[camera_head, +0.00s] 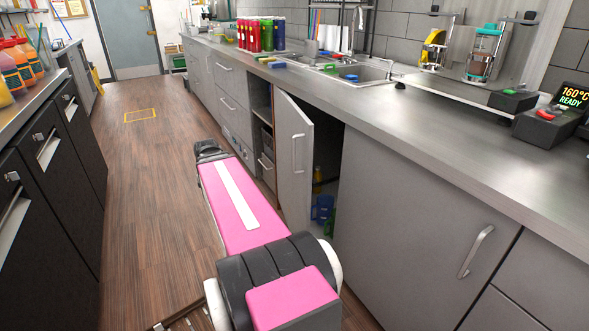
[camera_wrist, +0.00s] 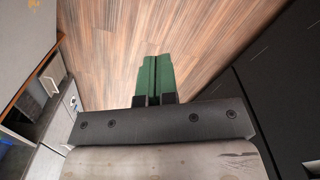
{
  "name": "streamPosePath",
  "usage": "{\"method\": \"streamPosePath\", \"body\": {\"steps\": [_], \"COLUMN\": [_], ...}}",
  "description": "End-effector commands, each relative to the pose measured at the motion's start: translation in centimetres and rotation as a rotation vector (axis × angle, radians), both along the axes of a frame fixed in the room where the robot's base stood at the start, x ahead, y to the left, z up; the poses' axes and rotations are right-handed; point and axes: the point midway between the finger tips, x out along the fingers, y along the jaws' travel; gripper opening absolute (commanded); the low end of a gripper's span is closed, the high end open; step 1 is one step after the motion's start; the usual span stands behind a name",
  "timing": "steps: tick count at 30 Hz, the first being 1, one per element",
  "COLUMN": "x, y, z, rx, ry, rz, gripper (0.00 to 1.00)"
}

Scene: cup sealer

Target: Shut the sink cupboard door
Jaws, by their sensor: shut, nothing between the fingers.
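Blue (camera_head: 322,208) and green things show inside the cupboard, low down. My pink arm reaches along the aisle to the left of the door; its end hides the gripper in the head view. In the wrist view my gripper (camera_wrist: 153,58) has two green fingers pressed together with nothing between them, over the wooden floor. I see no contact with the door.
The grey counter (camera_head: 430,120) runs along the right with the sink (camera_head: 360,72), colourful cups (camera_head: 262,36) and a sealing machine (camera_head: 484,50). Dark cabinets (camera_head: 45,200) line the left. The wooden floor (camera_head: 150,180) between them is clear.

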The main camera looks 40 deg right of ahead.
Motion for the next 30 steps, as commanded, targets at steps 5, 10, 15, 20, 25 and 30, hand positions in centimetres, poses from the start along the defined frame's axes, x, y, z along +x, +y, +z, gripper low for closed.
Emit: {"method": "streamPosePath", "body": {"steps": [5,10,15,20,25,30], "x": [-1.1,-2.0,-2.7,-2.6,-2.1,-1.2], "y": [4.8,7.1,7.5,4.9,0.1,-6.8], "z": [-4.1,-6.8,-9.2,-10.6,-10.6,-9.0], "rx": [-0.027,-0.073,-0.168,-0.332,-0.542,-0.824], "ry": [0.011,0.020,0.034,0.049,0.066,0.089], "rz": [-0.109,-0.197,-0.279,-0.349,-0.403,-0.459], "gripper": [0.00,0.00,0.00,0.00,0.00,0.00]}}
